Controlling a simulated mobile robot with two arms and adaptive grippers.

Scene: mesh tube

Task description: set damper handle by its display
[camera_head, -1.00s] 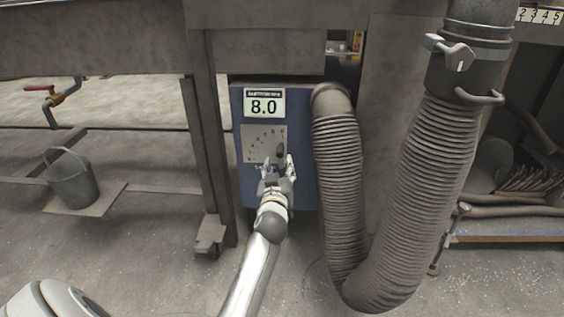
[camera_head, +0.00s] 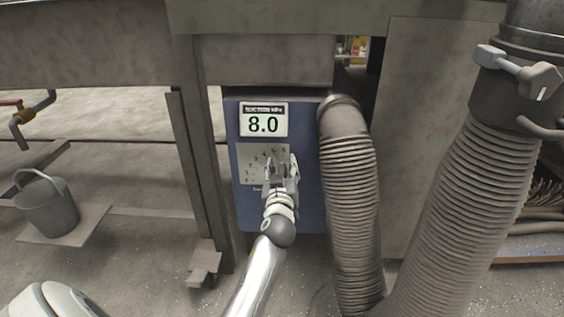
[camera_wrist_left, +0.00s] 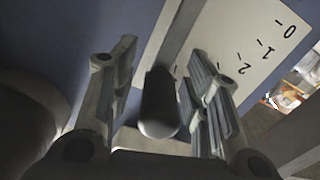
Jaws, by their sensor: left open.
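The blue box (camera_head: 232,135) carries a white display (camera_head: 263,121) that reads 8.0, labelled as suction. Below it is a pale dial plate (camera_head: 250,160) with a numbered scale, which also shows in the wrist view (camera_wrist_left: 240,40). My left gripper (camera_head: 283,160) is open in front of the plate and covers part of it in the head view. In the wrist view, a grey handle with a rounded end (camera_wrist_left: 158,105) lies between the open fingers (camera_wrist_left: 155,85). I cannot tell whether they touch it. My right gripper is not in view.
A ribbed hose (camera_head: 348,190) runs close beside the box's right side and joins a large ribbed duct (camera_head: 460,190). A metal lever fitting (camera_head: 518,72) is on the duct's upper part. A steel leg (camera_head: 195,150) stands left of the box. A bucket (camera_head: 48,207) stands farther left.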

